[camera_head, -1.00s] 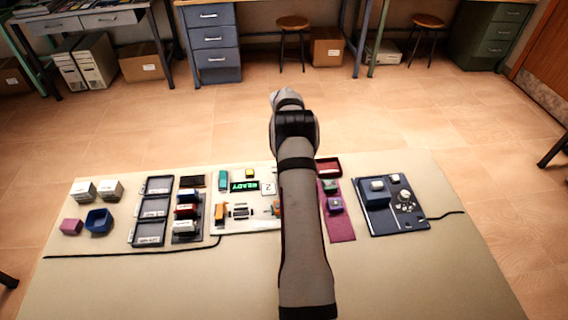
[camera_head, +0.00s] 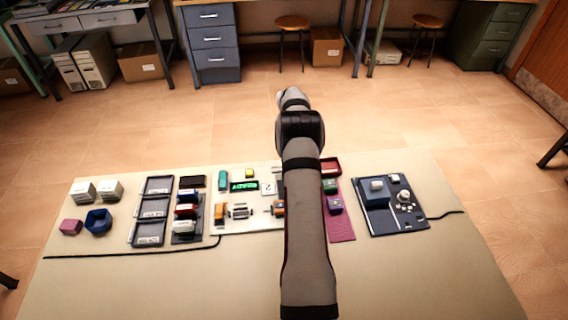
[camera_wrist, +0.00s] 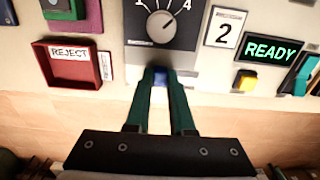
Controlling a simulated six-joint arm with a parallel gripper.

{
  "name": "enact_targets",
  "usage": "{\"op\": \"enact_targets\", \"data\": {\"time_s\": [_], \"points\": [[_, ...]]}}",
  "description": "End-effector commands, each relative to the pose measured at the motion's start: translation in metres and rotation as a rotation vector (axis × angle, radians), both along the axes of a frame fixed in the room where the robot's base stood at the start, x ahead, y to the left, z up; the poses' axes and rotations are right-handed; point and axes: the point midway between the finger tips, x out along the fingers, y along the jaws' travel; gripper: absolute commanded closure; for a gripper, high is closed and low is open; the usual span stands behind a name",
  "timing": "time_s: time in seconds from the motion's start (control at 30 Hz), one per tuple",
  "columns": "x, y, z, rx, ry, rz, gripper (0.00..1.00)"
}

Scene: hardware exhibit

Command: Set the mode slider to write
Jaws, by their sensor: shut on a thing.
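My gripper (camera_wrist: 160,80) is in the wrist view, its two green fingers close together at the lower edge of a dark dial plate (camera_wrist: 150,55). The fingers are shut on a small blue piece (camera_wrist: 160,77), mostly hidden between them. I see no label or "write" mark on it and cannot tell whether it is the mode slider. Above it is a round grey knob (camera_wrist: 165,27) with numbers around it. In the head view, my arm covers this part of the white panel (camera_head: 222,226), and the gripper is hidden.
A green READY display (camera_wrist: 273,51), a "2" card (camera_wrist: 225,27), a yellow button (camera_wrist: 246,80) and a teal part (camera_wrist: 305,75) are to the right in the wrist view. A red REJECT tray (camera_wrist: 72,65) is to the left. A blue device (camera_head: 375,218) stands farther right in the head view.

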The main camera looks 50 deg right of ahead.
Motion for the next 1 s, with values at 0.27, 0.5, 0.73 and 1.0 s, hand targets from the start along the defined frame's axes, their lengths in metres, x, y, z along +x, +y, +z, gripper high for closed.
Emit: {"op": "enact_targets", "data": {"time_s": [0.27,0.5,0.73,1.0], "points": [[-0.010,-0.010,0.000,-0.004,0.001,0.000,1.00],[-0.010,-0.010,0.000,-0.004,0.001,0.000,0.47],[-0.009,-0.009,0.000,-0.003,0.000,0.000,0.47],[-0.008,-0.010,0.036,-0.006,-0.003,-0.001,0.47]]}}
